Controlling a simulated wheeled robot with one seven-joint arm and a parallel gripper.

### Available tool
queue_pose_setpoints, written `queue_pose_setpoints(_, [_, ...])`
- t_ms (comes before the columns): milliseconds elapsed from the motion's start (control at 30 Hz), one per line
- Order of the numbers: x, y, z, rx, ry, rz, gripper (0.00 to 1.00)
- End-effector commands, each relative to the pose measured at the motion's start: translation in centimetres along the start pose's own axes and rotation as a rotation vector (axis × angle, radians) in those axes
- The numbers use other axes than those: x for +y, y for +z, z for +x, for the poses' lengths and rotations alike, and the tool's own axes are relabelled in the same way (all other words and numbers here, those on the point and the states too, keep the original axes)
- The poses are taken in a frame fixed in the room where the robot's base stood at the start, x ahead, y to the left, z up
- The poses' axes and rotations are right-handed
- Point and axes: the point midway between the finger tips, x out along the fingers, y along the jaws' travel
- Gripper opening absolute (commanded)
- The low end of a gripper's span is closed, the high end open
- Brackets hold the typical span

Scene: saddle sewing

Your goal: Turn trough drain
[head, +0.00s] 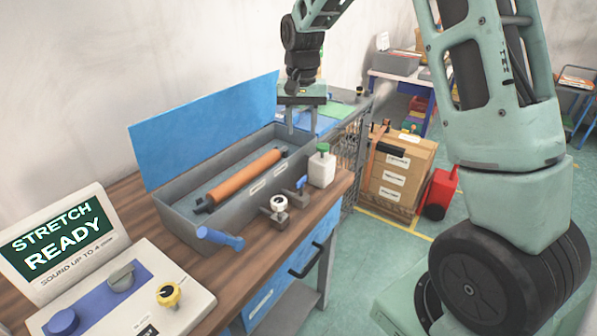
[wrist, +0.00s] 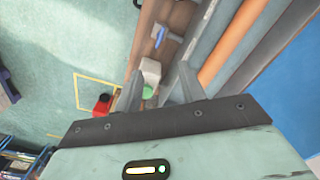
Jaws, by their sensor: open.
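The grey trough (head: 180,218) stands on the wooden bench with an orange roller (head: 245,176) lying in it; the roller also shows in the wrist view (wrist: 232,42). A small blue-handled valve (head: 301,184) is at the trough's front side near its right end, and a blue lever shows in the wrist view (wrist: 170,37). A larger blue handle (head: 220,238) sticks out at the front left corner. I cannot tell which one is the drain. My gripper (head: 302,128) is open and empty, above the trough's far right end; its fingers show in the wrist view (wrist: 160,88).
A white bottle with a green cap (head: 322,167) stands close to the blue-handled valve, and a round gauge (head: 279,203) is left of it. A blue panel (head: 205,130) rises behind the trough. A control box (head: 120,290) stands front left.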

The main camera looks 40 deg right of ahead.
Motion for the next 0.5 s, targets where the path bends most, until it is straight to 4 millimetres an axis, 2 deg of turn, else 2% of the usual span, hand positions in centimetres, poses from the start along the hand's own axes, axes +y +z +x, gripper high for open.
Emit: queue_pose_setpoints(500, [0.0, 0.2, 10.5, -0.007, 0.002, -0.001, 0.40])
